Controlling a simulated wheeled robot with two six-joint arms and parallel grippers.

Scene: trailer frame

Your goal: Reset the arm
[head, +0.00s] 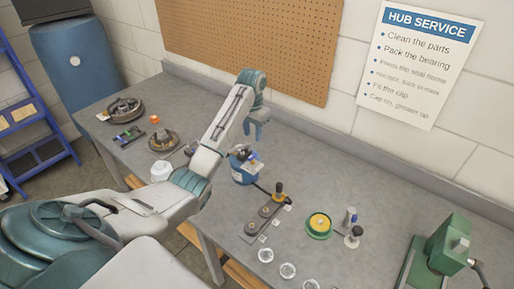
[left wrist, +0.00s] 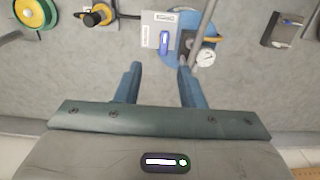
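My left arm reaches up and over the grey workbench (head: 345,262) in the head view. My left gripper (head: 257,131) hangs with its blue fingers down, above the back part of the bench. In the left wrist view my gripper (left wrist: 158,75) shows two blue fingers spread apart with nothing between them, only bare grey bench top. My right gripper is not in view.
A green press (head: 440,248) stands far right. A wall with pegboard (head: 250,42) is behind.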

